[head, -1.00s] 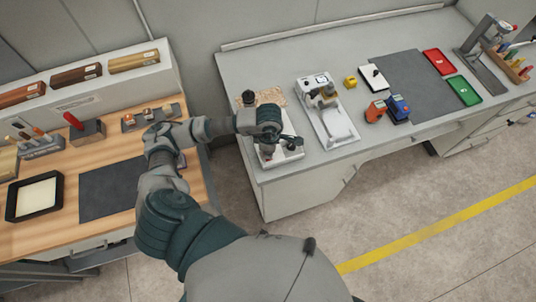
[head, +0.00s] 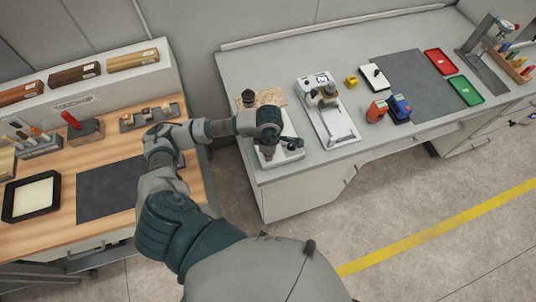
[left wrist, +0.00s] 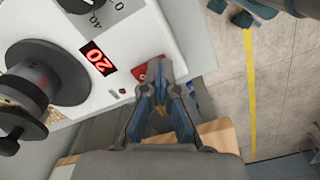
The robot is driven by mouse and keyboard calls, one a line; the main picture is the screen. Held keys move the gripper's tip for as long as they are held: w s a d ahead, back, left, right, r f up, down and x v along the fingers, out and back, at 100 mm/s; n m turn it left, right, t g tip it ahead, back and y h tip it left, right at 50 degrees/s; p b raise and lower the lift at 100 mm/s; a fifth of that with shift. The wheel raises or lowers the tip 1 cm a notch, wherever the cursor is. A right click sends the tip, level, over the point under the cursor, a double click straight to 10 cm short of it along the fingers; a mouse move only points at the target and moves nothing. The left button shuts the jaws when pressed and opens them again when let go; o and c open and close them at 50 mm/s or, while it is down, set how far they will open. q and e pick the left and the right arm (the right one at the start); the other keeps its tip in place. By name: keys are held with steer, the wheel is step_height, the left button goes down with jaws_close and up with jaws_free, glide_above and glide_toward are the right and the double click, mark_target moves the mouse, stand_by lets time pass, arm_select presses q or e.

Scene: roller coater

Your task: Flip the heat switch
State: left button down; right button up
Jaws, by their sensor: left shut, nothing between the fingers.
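The white roller coater (head: 290,130) stands at the left end of the grey bench, partly hidden behind my left arm. In the left wrist view its white panel (left wrist: 110,35) carries a black dial, a red display (left wrist: 97,61) reading 20 and a red switch (left wrist: 139,77). My left gripper (left wrist: 160,68) is shut and empty, with its fingertips right beside the red switch. I cannot tell whether they touch it. The fingertips cover part of the switch. In the head view my left gripper (head: 268,152) is over the front of the coater. My right gripper is not in view.
A black roller or knob (left wrist: 45,75) juts from the panel left of the display. A second white device (head: 325,110) stands to the right on the bench, with red and blue tools (head: 388,109) beyond. A wooden workbench (head: 130,145) lies left, under my arm.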

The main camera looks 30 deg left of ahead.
arm_select(q)
steer(key=shift+s, duration=0.1)
steer(key=shift+r+p, duration=1.95)
steer(key=shift+r, duration=1.5)
